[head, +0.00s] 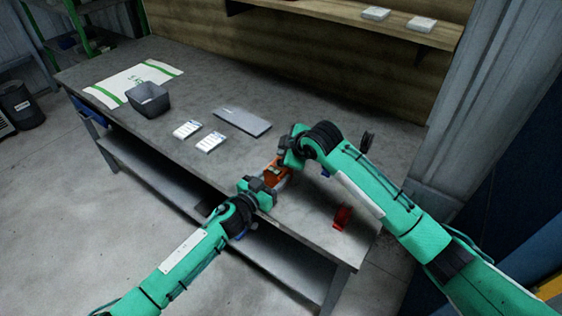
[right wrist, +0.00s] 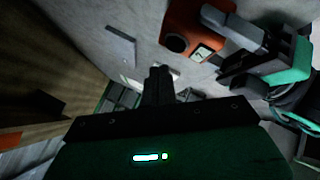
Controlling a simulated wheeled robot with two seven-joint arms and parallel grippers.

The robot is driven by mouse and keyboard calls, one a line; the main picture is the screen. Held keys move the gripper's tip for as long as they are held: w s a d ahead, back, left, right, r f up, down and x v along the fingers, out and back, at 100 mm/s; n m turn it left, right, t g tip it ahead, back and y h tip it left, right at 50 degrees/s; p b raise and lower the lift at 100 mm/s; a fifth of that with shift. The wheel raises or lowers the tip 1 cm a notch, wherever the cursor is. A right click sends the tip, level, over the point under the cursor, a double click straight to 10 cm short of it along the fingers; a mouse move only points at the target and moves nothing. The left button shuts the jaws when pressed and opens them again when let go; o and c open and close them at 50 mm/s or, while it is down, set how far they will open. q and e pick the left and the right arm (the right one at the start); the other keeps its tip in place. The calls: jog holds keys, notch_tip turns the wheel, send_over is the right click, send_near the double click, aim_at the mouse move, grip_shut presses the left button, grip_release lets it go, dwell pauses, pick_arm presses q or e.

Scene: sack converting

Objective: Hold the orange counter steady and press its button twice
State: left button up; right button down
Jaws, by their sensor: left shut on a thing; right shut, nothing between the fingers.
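The orange counter (head: 277,173) sits near the front edge of the grey table in the head view. In the right wrist view the counter (right wrist: 190,22) shows a dark round button (right wrist: 177,43) and a small display (right wrist: 203,53). My left gripper (head: 264,186) is shut on the counter from the near side, its grey fingers (right wrist: 240,45) against the body. My right gripper (head: 283,160) is shut and empty just beyond the counter. In the right wrist view its dark fingertips (right wrist: 159,72) appear close to the button; I cannot tell whether they touch it.
A red object (head: 342,217) stands near the table's right front. A dark object (head: 367,142) is behind my right arm.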

jog(key=shift+r, duration=2)
pick_arm(q)
jog(key=o, duration=1.1)
jog(key=shift+o, duration=0.2)
jog(key=shift+s+a, duration=0.1)
